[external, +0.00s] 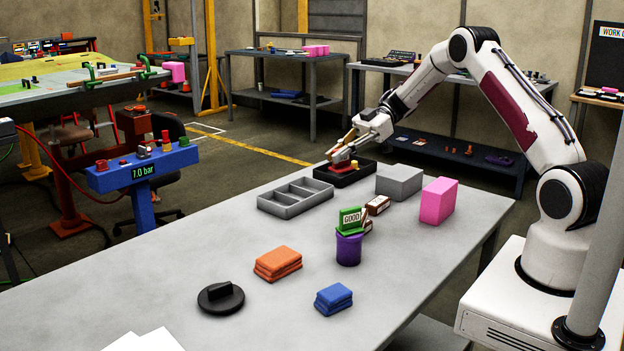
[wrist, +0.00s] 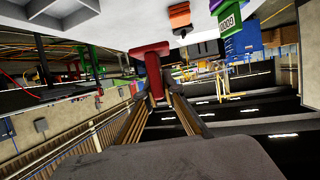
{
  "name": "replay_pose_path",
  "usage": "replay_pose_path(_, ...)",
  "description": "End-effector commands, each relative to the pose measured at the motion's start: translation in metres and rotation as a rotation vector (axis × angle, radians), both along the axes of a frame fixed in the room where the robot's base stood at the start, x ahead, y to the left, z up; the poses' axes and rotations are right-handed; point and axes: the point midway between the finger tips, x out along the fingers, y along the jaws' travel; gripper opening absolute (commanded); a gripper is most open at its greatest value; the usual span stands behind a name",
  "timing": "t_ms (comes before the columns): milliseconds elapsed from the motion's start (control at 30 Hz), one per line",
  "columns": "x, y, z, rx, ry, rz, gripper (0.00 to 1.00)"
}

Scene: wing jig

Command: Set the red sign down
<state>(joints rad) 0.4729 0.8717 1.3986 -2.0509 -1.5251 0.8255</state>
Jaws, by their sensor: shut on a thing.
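My gripper (external: 340,155) is low over a small black tray (external: 349,180) at the far end of the grey table. It is shut on the red sign (external: 342,168), of which only a small red part shows beneath the fingers. In the wrist view, the red sign (wrist: 154,72) shows as a T-shaped red piece at the tips of the two tan fingers (wrist: 160,98). I cannot tell whether the sign touches the tray. A small yellow piece (external: 354,164) is beside it. The sign's face is not readable.
A grey divided tray (external: 295,197) is left of the black tray; a grey block (external: 399,182) and pink block (external: 438,200) are right. Orange cloths (external: 278,264), blue cloths (external: 333,299) and a black disc (external: 221,299) are nearer.

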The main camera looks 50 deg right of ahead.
Motion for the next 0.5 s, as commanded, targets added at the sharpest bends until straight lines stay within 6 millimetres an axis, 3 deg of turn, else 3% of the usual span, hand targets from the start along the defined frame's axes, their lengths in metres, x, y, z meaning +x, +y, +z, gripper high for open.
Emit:
replay_pose_path(333, 0.000, 0.000, 0.055, -0.002, -0.004, 0.001, 0.00)
replay_pose_path(500, -0.010, 0.009, 0.053, 0.000, -0.001, 0.009, 0.00)
